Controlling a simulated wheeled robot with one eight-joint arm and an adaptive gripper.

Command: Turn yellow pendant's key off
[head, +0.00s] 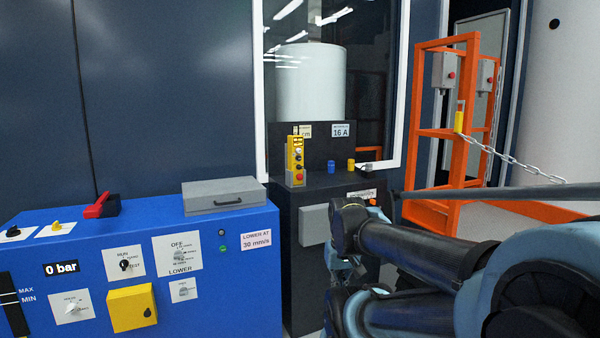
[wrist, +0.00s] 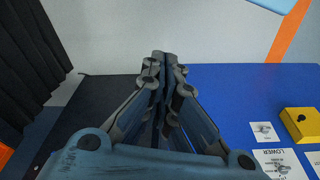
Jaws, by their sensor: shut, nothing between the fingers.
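The yellow pendant (head: 292,160) stands upright on the black cabinet (head: 335,186) in the head view. Small dark knobs and a red button show on its face. Which of these is its key, and how that is turned, is too small to tell. My gripper (wrist: 160,55) is shut and empty in the wrist view, its fingers together. The pendant does not show in the wrist view. In the head view my arm comes in from the right and its end is low in front of the cabinet, below and right of the pendant, apart from it. The fingertips are hard to make out there.
Blue and yellow knobs (head: 351,165) sit right of the pendant. An orange frame (head: 457,150) with a chain is at right.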

